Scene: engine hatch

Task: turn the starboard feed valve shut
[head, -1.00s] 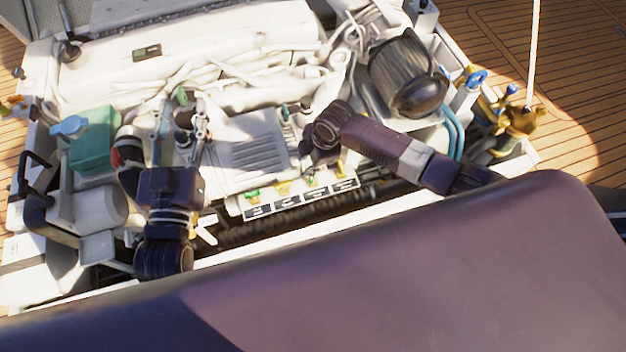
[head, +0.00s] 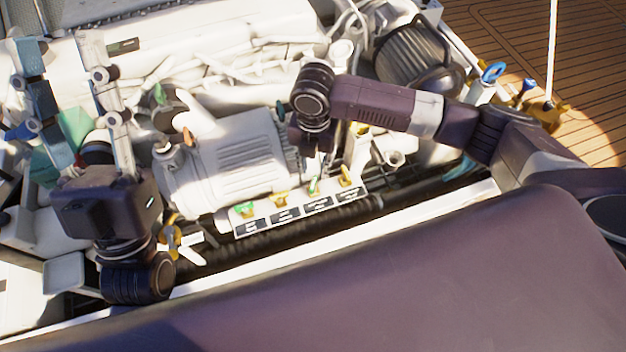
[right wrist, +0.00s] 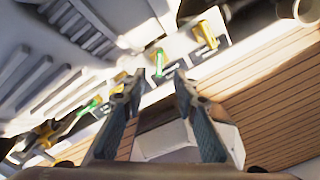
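A white strip (head: 262,219) on the front of the engine bay carries several small valves over dark labels too small to read, so I cannot tell which is starboard. Their handles are green (head: 246,209), yellow (head: 281,198), green (head: 314,186) and yellow (head: 346,176). My right gripper (head: 316,158) hangs just above the third valve, its fingertips partly hidden. In the right wrist view my right gripper (right wrist: 156,82) is open and empty, the green handle (right wrist: 159,62) just beyond the gap between its fingertips. My left gripper (head: 60,52) is open and empty, raised at the left.
A white ribbed engine housing (head: 245,160) stands behind the strip. A dark ribbed hose (head: 280,232) runs in front of it. A dark cylindrical filter (head: 408,55) and a blue-handled fitting (head: 493,71) are at the right. Wooden deck (head: 590,60) lies beyond.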

